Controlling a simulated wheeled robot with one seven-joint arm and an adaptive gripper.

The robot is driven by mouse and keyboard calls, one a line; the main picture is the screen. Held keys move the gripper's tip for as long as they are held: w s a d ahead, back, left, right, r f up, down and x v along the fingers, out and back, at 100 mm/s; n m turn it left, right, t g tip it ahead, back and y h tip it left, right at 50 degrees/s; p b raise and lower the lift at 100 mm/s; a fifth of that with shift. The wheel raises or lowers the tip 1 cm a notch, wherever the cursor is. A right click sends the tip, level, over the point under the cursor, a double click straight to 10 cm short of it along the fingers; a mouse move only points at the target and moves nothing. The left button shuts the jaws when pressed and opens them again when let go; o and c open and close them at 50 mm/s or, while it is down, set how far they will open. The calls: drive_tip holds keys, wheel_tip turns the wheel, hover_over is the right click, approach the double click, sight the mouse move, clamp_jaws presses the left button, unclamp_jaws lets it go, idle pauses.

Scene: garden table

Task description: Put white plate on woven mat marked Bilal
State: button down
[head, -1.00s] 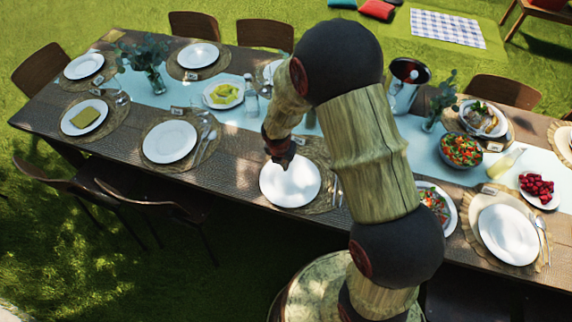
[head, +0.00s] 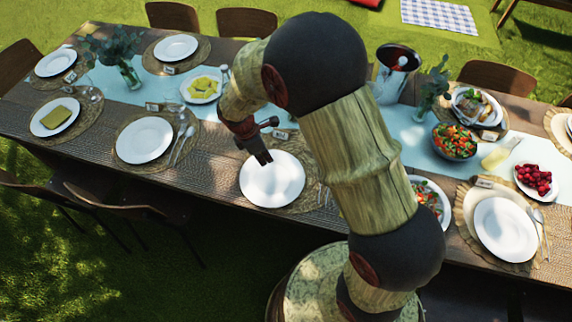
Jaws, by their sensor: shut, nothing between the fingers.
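A white plate (head: 272,183) lies on a round woven mat (head: 309,190) at the near edge of the table, in the middle of the head view. The plate sits toward the left of this mat. My gripper (head: 264,160) is above the plate's far edge, shut and empty; its exact height over the plate is hard to tell. A small name card (head: 282,136) stands behind this mat, partly behind my arm. Its writing is too small to read, as on the other cards, so I cannot tell which mat is marked Bilal.
Another white plate (head: 145,140) on a mat lies to the left, and one (head: 505,229) on a ruffled mat to the right. A salad plate (head: 430,198), a salad bowl (head: 455,142), a metal bucket (head: 393,74) and glass vases stand nearby. Chairs surround the table.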

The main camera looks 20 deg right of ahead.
sight(292, 167)
drive_tip(key=b+x, duration=0.3)
drive_tip(key=x, duration=0.7)
drive_tip(key=shift+f, duration=0.1)
drive_tip(key=d+b, duration=0.1)
drive_tip(key=d, duration=0.2)
drive_tip(key=shift+d, duration=0.55)
drive_tip(key=shift+d+r+p, duration=0.25)
drive_tip(key=shift+d+p, duration=0.45)
drive_tip(key=shift+d, duration=0.5)
drive_tip(key=shift+d+f, duration=0.15)
drive_tip(key=shift+d, duration=0.1)
